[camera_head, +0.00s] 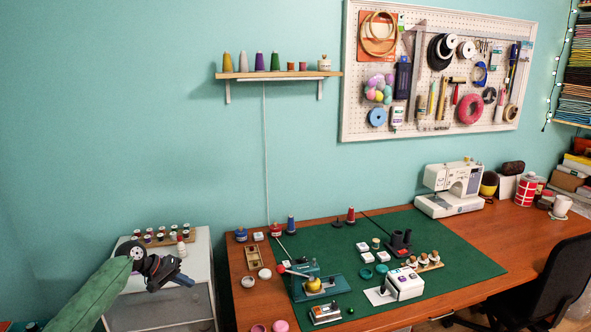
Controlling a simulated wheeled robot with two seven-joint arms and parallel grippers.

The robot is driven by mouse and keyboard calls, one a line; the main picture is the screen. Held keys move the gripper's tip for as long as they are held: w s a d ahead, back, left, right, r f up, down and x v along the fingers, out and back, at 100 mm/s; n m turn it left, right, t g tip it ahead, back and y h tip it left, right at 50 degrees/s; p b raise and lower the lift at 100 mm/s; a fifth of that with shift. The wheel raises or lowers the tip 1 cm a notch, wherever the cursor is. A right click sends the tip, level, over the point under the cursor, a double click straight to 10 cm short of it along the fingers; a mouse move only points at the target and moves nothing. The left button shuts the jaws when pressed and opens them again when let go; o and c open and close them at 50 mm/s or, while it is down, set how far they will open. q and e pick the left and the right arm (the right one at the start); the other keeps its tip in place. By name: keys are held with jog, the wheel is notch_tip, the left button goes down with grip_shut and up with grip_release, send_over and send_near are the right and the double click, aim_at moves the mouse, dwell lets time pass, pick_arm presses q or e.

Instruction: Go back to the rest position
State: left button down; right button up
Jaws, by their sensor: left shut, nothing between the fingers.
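My left gripper (178,277) is in the lower left of the head view, at the end of my green-covered arm (88,296). It is shut and empty. It shows in front of the white cabinet (198,262), left of the wooden table and apart from the things on it. My right gripper is not in view.
The wooden table (520,235) has a green mat (450,258) with several small sewing items and a white sewing machine (455,190). Spools stand on the cabinet beyond my gripper. A black chair (555,285) is at the right. A shelf (275,75) and a pegboard (425,85) hang on the wall.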

pick_arm(q)
jog(key=w+a+m+t+y, duration=0.2)
jog(key=w+a+y, duration=0.1)
jog(key=y, duration=0.1)
jog(key=s+d+f+m+y, duration=0.1)
jog(key=s+d+f+y, duration=0.15)
jog(key=s+f, duration=0.5)
jog(key=s+d+f+m+t+y, duration=0.1)
jog(key=s+d+f, duration=0.35)
jog(key=f, duration=0.55)
jog(key=s+d+f+m+y, duration=0.1)
jog(key=s+d+f, duration=0.2)
jog(key=s+f, duration=0.45)
jog(key=s+d+f+g, duration=0.1)
jog(key=s+d+f, duration=0.2)
jog(key=s+f, duration=0.4)
jog(key=s+d+f+n+g, duration=0.1)
jog(key=s+d+f, duration=0.3)
jog(key=s, duration=1.4)
jog(key=s+d+f+g+h, duration=0.1)
jog(key=s+d+f+g, duration=0.2)
jog(key=s+f, duration=0.7)
jog(key=s, duration=0.3)
jog(key=shift+s+d+f+n, duration=0.2)
jog(key=shift+d+f+n, duration=0.1)
jog(key=shift+d+n, duration=0.1)
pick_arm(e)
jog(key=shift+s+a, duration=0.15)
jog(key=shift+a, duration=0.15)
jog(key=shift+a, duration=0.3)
